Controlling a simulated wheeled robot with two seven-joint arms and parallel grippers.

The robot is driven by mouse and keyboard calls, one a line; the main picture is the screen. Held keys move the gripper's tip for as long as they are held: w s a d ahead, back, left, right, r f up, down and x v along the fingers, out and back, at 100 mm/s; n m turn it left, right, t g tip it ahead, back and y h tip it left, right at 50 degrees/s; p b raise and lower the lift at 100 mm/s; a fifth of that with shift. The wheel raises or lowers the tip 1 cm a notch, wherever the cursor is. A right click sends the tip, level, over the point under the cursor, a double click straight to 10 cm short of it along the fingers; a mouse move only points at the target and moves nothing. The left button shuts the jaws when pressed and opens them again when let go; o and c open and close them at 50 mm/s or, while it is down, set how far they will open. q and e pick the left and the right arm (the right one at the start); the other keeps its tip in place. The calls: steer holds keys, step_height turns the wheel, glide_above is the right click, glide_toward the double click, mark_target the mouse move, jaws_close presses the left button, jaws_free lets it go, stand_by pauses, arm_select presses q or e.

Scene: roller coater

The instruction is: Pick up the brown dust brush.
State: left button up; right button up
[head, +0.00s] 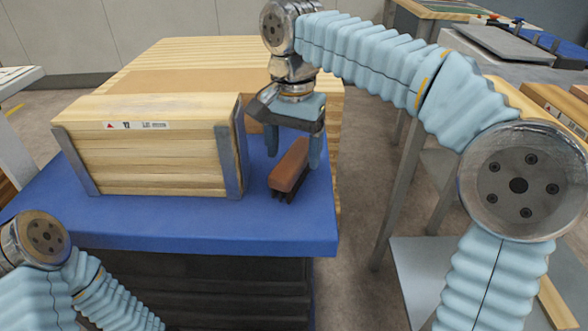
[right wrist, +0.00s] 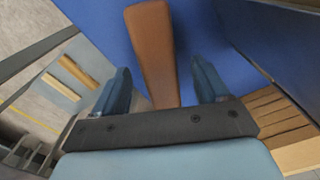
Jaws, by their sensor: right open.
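The brown dust brush (head: 289,168) lies on the blue table top (head: 200,222), right of the stacked boards, with dark bristles showing at its near end. My right gripper (head: 294,158) is above the brush, pointing down, its fingers open on either side of it in the head view. In the right wrist view, the brush's brown back (right wrist: 152,50) runs between the two blue fingertips (right wrist: 164,80), with gaps on both sides. I cannot tell whether the fingertips reach the table. My left gripper is out of view; only part of my left arm shows at the lower left.
A stack of light wooden boards (head: 150,160) held by metal brackets stands close left of the brush. More boards (head: 190,55) lie behind it. The table's right edge is close to the brush, with grey floor beyond. A metal-framed bench (head: 410,285) stands at right.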

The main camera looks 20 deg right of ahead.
mark_target(294, 155)
step_height(294, 155, down, 4)
steer(key=shift+d, duration=0.1)
steer(key=c, duration=1.2)
steer(key=shift+r, duration=0.15)
